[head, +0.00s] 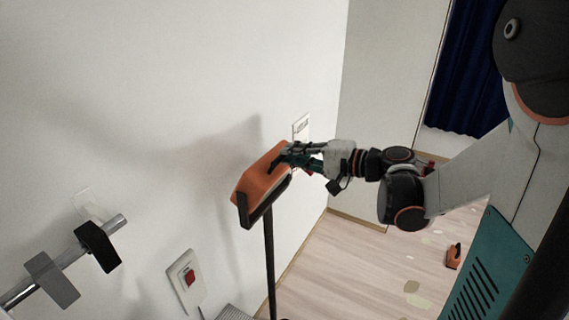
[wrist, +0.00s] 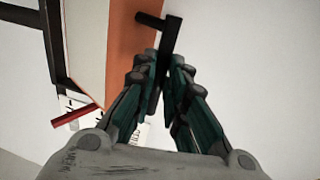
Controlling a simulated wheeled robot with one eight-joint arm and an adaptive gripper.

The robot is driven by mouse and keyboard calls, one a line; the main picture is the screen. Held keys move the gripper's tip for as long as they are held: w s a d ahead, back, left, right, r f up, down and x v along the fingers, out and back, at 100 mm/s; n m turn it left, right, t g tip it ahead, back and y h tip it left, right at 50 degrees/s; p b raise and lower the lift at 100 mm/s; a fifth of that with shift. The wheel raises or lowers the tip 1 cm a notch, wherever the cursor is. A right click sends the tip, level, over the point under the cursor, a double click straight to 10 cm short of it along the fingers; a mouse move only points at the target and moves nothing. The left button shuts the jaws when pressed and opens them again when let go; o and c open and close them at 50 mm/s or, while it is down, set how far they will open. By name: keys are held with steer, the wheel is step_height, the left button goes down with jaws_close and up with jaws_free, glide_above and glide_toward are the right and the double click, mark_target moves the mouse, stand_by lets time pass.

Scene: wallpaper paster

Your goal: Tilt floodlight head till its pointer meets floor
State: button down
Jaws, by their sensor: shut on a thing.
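The floodlight head (head: 262,178) is an orange box with a black front frame, on top of a thin black pole (head: 269,262). It is tilted, its front facing down and left. In the wrist view its orange side (wrist: 121,50) fills the upper left. A black handle (wrist: 172,35) sticks out from it. My gripper (head: 288,155) is at the head's upper right, and in the wrist view its fingertips (wrist: 163,62) are closed around the handle. A red pointer (wrist: 76,115) lies across a white plate with dark marks (wrist: 130,128); its lettering is unreadable and partly hidden by my fingers.
A white wall stands close behind the floodlight. A metal rail (head: 65,262) with black and grey blocks is at lower left, near a wall plate with a red switch (head: 188,277). A small orange object (head: 453,256) lies on the wood floor (head: 345,275).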

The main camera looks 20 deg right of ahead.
steer(key=shift+t+y, duration=0.6)
steer(key=shift+t, duration=0.2)
steer(key=f+b, duration=0.1)
steer(key=s+d+f+b, duration=0.1)
steer(key=b, duration=0.1)
steer(key=s+f+b, duration=0.1)
steer(key=shift+s+d+f+b, duration=0.1)
steer(key=shift+d+b, duration=0.15)
steer(key=shift+b, duration=0.1)
steer(key=shift+f, duration=0.1)
steer(key=c, duration=1.6)
jaws_free()
steer(key=shift+d, duration=0.1)
steer(key=v, duration=1.1)
steer(key=shift+s+d, duration=0.15)
steer(key=shift+s, duration=0.25)
